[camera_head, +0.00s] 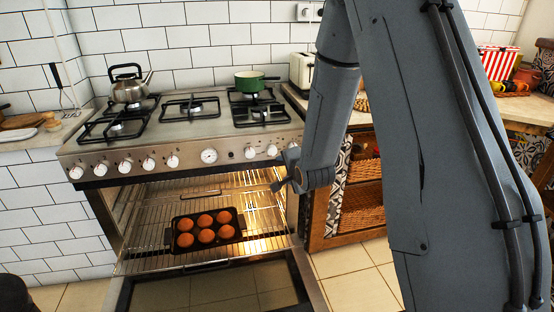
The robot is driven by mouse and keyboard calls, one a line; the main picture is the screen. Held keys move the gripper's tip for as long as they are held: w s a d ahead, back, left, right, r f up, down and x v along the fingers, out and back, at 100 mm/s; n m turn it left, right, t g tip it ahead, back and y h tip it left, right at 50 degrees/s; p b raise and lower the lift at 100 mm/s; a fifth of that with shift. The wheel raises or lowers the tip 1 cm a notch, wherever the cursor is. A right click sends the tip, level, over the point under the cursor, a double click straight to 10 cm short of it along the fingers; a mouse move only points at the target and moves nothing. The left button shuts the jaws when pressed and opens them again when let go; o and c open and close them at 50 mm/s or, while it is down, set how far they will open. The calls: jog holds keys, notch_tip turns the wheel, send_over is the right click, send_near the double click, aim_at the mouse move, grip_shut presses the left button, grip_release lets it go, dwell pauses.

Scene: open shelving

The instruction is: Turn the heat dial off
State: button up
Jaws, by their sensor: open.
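The stove (190,140) has a row of white dials along its front panel. Several dials are left of a round white gauge (209,155), and others, such as this dial (250,152) and this dial (272,150), are to its right. I cannot tell which one is the heat dial or how each is turned. My gripper (276,184) is open, just below and in front of the panel's right end. Its fingers are small and dark, and I see nothing held in them.
The oven door (318,290) is folded down open. A dark muffin tray (183,248) with several brown muffins sits on the lit oven rack (150,215). A kettle (128,90) and a green pot (249,82) stand on the hob. My arm hides much of the right side.

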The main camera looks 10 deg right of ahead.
aim_at(273, 151)
jog(key=shift+w+a+f+m+t+y+b, duration=0.1)
jog(key=shift+w+f+m+t+y+b, duration=0.2)
jog(key=shift+w+m+t, duration=1.35)
jog(key=shift+w+a+f+m+t+y+b, duration=0.1)
jog(key=shift+w+f+m+t+y+b, duration=0.2)
jog(key=shift+w+m, duration=1.5)
jog(key=shift+w+a+f+m+t+y+b, duration=0.1)
jog(key=shift+w+f+m+t+y+b, duration=0.55)
jog(key=shift+w, duration=2.35)
jog(key=shift+r+t+h+p, duration=0.3)
jog(key=shift+r+h+p, duration=0.1)
jog(key=shift+r+h, duration=0.05)
jog(key=c, duration=0.9)
jog(key=shift+d, duration=0.35)
jog(key=shift+c, duration=0.8)
jog(key=shift+a, duration=0.25)
jog(key=shift+n, duration=0.4)
